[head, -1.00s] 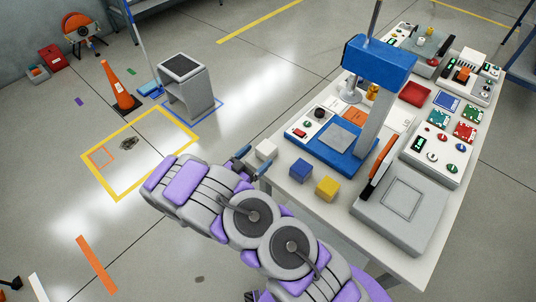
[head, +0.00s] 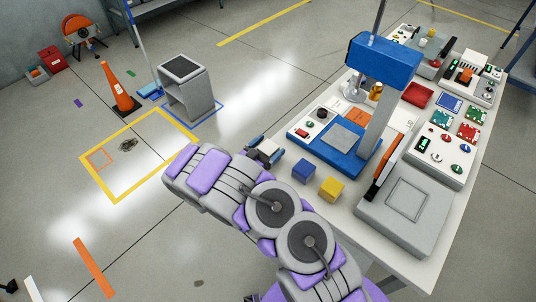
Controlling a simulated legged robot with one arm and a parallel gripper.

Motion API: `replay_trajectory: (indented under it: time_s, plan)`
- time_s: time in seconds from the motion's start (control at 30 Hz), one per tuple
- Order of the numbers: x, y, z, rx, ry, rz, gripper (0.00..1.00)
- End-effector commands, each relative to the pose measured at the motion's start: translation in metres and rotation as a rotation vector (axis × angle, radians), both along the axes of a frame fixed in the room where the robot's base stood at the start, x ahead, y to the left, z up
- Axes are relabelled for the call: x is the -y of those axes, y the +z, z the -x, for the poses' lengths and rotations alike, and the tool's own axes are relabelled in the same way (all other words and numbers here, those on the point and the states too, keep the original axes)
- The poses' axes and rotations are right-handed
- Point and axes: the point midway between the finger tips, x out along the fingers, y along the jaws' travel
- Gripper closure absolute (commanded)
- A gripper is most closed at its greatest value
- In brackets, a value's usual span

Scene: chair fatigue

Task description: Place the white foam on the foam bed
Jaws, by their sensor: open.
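My gripper (head: 265,150) is open at the table's near left edge. A pale patch (head: 267,147) shows between its fingers, where the white foam cube stood in the earlier view; the fingers hide most of it, and I cannot tell if they touch it. A blue cube (head: 304,170) and a yellow cube (head: 331,188) sit to the right on the table. A blue press (head: 382,62) stands behind them with a grey square plate (head: 345,136) on its base. I cannot tell for sure which surface is the foam bed.
A grey box with a square panel (head: 408,200) and an orange-black handle stands at the table's right front. Control boxes (head: 443,150) and colored boards fill the back right. A grey stand (head: 187,88) and orange cone (head: 119,90) are on the floor at left.

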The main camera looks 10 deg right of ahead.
Motion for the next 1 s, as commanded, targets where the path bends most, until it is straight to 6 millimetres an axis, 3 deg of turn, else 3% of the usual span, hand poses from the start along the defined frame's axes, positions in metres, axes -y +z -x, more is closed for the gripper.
replay_trajectory:
  time_s: [0.17,0.8,1.0]
  plan:
    - [0.0001,0.0002,0.0000,0.000,0.000,-0.001,0.08]
    - [-0.0006,0.0001,0.0000,-0.001,0.001,-0.001,0.70]
    - [0.0003,0.0006,0.0000,0.000,0.000,-0.001,0.71]
